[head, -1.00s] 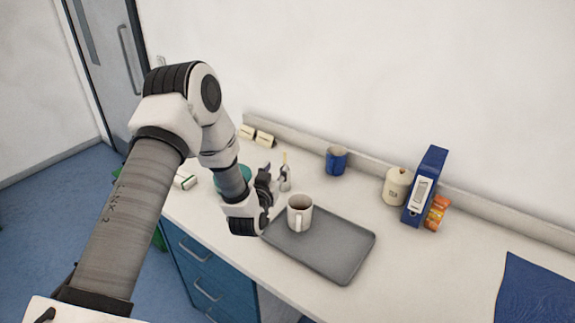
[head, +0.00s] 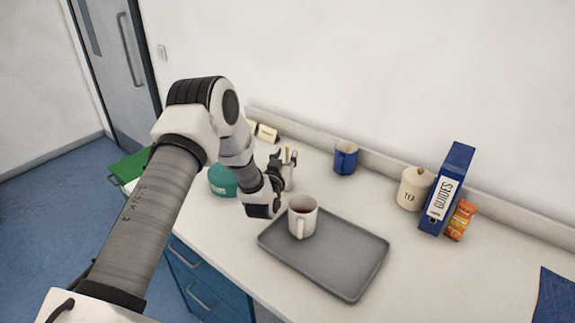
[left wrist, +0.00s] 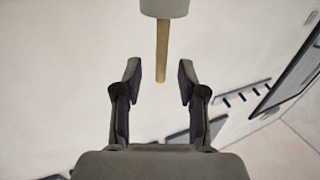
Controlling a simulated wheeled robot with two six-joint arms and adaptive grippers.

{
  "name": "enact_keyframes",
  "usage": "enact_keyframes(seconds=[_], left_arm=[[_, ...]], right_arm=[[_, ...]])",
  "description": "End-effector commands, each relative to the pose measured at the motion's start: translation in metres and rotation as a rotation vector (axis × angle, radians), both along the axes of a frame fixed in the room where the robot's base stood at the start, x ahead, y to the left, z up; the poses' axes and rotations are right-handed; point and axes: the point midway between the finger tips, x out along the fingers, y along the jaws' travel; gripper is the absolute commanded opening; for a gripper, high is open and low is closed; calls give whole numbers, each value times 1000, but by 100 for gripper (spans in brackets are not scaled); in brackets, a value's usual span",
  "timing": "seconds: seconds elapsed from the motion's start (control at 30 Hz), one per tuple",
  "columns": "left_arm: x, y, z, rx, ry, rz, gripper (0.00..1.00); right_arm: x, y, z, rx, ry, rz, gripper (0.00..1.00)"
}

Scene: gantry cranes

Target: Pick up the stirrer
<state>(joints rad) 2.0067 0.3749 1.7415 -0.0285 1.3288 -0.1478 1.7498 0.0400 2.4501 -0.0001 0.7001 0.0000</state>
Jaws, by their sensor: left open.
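The stirrer, a thin light-brown stick (head: 287,154), stands upright in a small pale holder (head: 290,178) at the back of the counter, partly hidden by my gripper. My left gripper (head: 283,162) is open at the stirrer's upper part. In the left wrist view, the stirrer (left wrist: 162,50) comes out of the pale holder (left wrist: 165,8) at the top edge. Its free end lies between the two open fingers (left wrist: 160,70), with a gap on each side. My right gripper does not show.
A white mug (head: 303,217) with dark drink stands on a grey tray (head: 350,270) close to the gripper. A teal object (head: 222,181) is left of my wrist. A blue mug (head: 345,158), a lidded jar (head: 414,188), a blue binder (head: 447,190) and an orange packet (head: 459,220) stand along the back.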

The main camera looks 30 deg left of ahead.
Motion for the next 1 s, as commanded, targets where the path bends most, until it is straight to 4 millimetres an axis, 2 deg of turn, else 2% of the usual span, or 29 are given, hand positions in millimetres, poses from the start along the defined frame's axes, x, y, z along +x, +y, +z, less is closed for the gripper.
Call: enact_keyframes(seconds=[0.03, 0.13, 0.37, 0.5, 0.53, 1.0], left_arm=[[9, 4, 5, 2, 0, -1, 41], [22, 7, 3, 2, 0, -1, 41], [25, 8, 0, 0, 1, -1, 41], [25, 9, 0, 0, 1, 0, 2], [25, 9, 0, 0, 1, 0, 0], [25, 9, 5, 0, 0, 0, 0]], right_arm=[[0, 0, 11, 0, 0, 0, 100], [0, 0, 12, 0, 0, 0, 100], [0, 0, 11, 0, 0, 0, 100], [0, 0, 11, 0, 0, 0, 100], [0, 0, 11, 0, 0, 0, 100], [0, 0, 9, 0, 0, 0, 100]])
